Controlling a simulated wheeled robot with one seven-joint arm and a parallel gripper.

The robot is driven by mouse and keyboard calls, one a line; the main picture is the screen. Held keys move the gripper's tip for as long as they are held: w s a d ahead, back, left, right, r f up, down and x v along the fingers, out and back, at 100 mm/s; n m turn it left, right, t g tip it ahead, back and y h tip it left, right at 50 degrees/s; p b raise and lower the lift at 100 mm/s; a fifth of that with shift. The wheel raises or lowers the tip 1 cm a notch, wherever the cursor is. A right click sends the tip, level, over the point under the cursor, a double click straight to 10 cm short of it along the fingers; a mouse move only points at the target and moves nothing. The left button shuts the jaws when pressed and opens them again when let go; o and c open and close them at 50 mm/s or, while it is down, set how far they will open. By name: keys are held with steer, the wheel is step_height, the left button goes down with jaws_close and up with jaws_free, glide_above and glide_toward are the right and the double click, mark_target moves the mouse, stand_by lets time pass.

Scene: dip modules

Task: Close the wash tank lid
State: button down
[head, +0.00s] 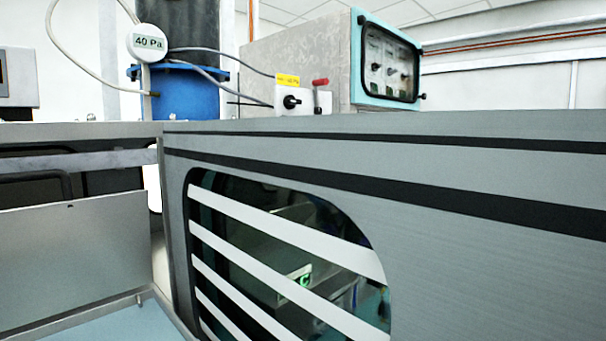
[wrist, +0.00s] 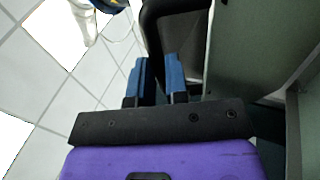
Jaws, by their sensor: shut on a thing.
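A large grey panel (head: 480,240) with black stripes and a dark rounded window (head: 285,262) fills the right of the head view. It looks like the wash tank lid, standing raised, but I cannot tell for sure. My gripper (wrist: 155,75) shows only in the wrist view, with two blue fingers shut on a black curved bar (wrist: 152,28), which looks like a handle. The bar's held part is mostly hidden between the fingers. My gripper and arm do not show in the head view.
A steel bench with an upright plate (head: 75,245) stands at the left. Behind the panel are a blue cylinder (head: 188,95), a 40 Pa gauge (head: 148,43) and a control box (head: 388,62). The wrist view shows tiled floor (wrist: 50,65) at left and a grey-green panel (wrist: 262,45) at right.

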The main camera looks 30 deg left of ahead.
steer(key=s+d+f, duration=0.1)
steer(key=d+f, duration=0.4)
steer(key=f, duration=0.5)
steer(key=shift+s+d+f, duration=0.3)
steer(key=shift+s+f, duration=0.05)
steer(key=c, duration=1.2)
jaws_free()
steer(key=shift+o, duration=0.4)
steer(key=v, duration=1)
steer(key=shift+d, duration=0.35)
